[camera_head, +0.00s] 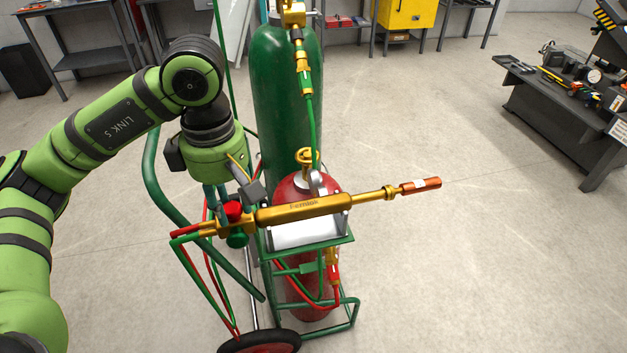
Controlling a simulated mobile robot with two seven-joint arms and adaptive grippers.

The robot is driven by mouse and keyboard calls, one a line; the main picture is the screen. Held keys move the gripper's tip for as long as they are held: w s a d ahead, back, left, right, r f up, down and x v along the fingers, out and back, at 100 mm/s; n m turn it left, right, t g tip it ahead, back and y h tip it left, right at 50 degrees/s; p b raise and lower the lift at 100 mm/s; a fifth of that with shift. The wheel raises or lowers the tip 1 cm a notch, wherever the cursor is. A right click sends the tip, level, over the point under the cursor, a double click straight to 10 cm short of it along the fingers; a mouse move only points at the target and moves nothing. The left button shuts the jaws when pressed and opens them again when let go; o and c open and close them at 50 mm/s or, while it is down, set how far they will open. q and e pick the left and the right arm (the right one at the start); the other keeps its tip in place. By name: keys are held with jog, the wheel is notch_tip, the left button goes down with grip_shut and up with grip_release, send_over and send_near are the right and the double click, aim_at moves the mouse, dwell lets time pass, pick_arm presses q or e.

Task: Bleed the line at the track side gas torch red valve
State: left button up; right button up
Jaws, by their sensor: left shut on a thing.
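The gas torch (305,208) is a long brass tool with a copper tip pointing right. It lies across the top of a green cart (340,252). Its red valve (232,211) is a small knob near the hose end, with a green valve (237,239) just below it. My left gripper (232,202) comes down from above and is shut on the red valve, with a finger on either side; the fingers partly hide the knob. The red and green hoses (200,268) run from the torch's left end downward. My right gripper is out of view.
A tall green cylinder (283,90) and a shorter red cylinder (312,290) stand on the cart, close to my left arm. The cart's curved green handle (157,190) passes beside the wrist. A dark workbench (560,125) stands right; the floor between is clear.

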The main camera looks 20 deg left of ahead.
pick_arm(q)
jog(key=n, duration=0.9)
jog(key=n, duration=0.4)
jog(key=shift+s, duration=0.1)
jog(key=shift+f, duration=0.1)
dwell(1.6)
